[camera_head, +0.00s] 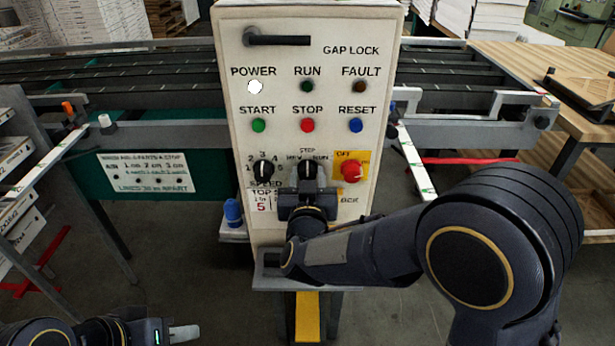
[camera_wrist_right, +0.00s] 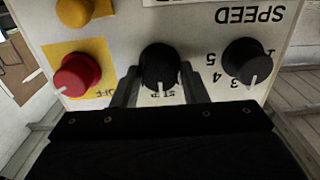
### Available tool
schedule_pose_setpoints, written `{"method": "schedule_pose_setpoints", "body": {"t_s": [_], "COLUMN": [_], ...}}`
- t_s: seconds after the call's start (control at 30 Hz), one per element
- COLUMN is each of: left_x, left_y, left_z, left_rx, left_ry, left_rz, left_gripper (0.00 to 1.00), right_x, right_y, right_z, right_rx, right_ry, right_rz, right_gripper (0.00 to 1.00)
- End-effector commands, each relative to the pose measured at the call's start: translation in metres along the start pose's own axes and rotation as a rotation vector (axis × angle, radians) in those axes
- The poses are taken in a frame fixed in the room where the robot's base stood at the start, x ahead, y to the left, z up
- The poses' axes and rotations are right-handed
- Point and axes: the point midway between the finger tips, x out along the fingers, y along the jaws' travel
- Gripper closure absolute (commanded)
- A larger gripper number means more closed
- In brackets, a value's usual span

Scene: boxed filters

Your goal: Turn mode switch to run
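The mode switch (camera_head: 307,168) is a black knob low on the cream control panel, between the speed knob and the red button. In the right wrist view the mode switch (camera_wrist_right: 159,66) appears upside down, its white mark toward the middle label, between the REV and RUN sides. My right gripper (camera_head: 307,187) is at the knob, covering its lower part. In the wrist view its two fingers (camera_wrist_right: 160,82) stand on either side of the knob, very close; contact is unclear. My left gripper (camera_head: 184,333) is low at the left, away from the panel, its opening unclear.
The speed knob (camera_head: 263,171) and red button (camera_head: 351,171) closely flank the mode switch. START (camera_head: 259,125), STOP (camera_head: 307,125) and RESET (camera_head: 356,125) buttons sit above. The POWER lamp (camera_head: 255,87) is lit white. A conveyor (camera_head: 150,95) runs behind the panel.

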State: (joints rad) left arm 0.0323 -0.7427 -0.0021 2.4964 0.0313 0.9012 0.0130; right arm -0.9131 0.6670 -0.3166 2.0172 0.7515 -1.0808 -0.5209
Motion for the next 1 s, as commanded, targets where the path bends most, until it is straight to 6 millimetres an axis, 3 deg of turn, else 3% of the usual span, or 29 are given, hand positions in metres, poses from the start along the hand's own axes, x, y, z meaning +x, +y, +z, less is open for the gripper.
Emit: {"method": "schedule_pose_setpoints", "body": {"t_s": [0.03, 0.2, 0.57, 1.0], "left_x": [0.000, 0.000, 0.010, 0.048], "left_y": [0.000, 0.000, -0.005, -0.022], "left_z": [0.000, 0.000, 0.005, 0.024], "left_rx": [0.000, 0.000, 0.000, 0.000], "left_ry": [0.000, 0.000, 0.000, 0.000], "left_rz": [0.000, 0.000, 0.000, 0.000], "left_gripper": [0.64, 0.64, 0.64, 0.64], "right_x": [0.000, 0.000, 0.000, 0.000], "right_y": [0.000, 0.000, 0.001, 0.002], "right_z": [0.000, 0.000, 0.002, 0.005], "right_rx": [0.000, 0.000, 0.071, 0.411], "right_ry": [0.000, 0.000, 0.002, 0.002], "right_rz": [0.000, 0.000, 0.002, 0.000], "right_gripper": [0.67, 0.88, 0.88, 0.88]}}
